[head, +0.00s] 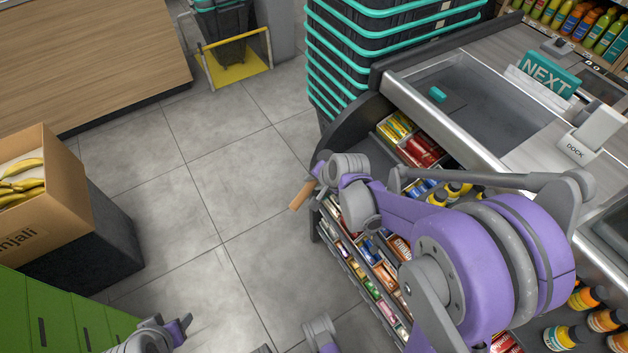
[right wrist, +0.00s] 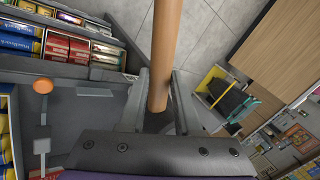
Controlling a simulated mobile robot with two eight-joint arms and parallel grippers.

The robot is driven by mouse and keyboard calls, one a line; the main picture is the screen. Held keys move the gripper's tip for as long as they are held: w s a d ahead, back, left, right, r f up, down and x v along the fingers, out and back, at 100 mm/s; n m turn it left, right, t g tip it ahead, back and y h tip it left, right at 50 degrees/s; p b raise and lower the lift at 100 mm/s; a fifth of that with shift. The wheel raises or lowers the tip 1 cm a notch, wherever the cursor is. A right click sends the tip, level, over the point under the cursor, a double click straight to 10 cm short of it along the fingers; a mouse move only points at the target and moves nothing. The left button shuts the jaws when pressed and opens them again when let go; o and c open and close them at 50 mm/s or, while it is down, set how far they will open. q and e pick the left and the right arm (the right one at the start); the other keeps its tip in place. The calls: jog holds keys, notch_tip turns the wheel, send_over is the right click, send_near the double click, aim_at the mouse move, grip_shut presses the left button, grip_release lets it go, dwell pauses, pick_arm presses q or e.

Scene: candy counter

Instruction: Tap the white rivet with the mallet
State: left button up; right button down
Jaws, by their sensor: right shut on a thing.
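A wooden handle (head: 301,195), which I take to be the mallet's, sticks out of my right gripper (head: 316,180) in the head view, in front of the candy shelves. In the right wrist view the handle (right wrist: 166,45) runs up between the two fingers of the right gripper (right wrist: 158,112), which is shut on it. The mallet's head is not visible. I cannot make out a white rivet for certain; a small pale square (right wrist: 41,146) and an orange disc (right wrist: 43,86) show on a grey surface at left in the wrist view. My left gripper (head: 176,328) is low in the head view, partly cut off.
Candy shelves (head: 375,262) lie below and beside my right arm. The checkout counter (head: 455,62) with its metal edge is at right, with stacked teal-handled baskets (head: 345,50) behind. A banana box (head: 62,185) stands at left. The tiled floor between is clear.

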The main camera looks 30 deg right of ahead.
jog(key=c, duration=1.2)
grip_release()
grip_shut()
jog(key=shift+r, duration=0.15)
jog(key=r+p, duration=0.3)
jog(key=a+r+p, duration=0.1)
jog(key=r+p, duration=0.1)
jog(key=r, duration=0.2)
jog(key=shift+a+r+p, duration=0.2)
jog(key=shift+p, duration=0.2)
jog(key=shift+s+f, duration=0.1)
jog(key=shift+f, duration=0.05)
jog(key=shift+s+t+b, duration=0.1)
jog(key=shift+t+b, duration=0.25)
jog(key=shift+t, duration=0.05)
jog(key=shift+s+d+n+t+b, duration=0.15)
jog(key=shift+s+n+t+b, duration=0.1)
jog(key=shift+n+t+b, duration=0.25)
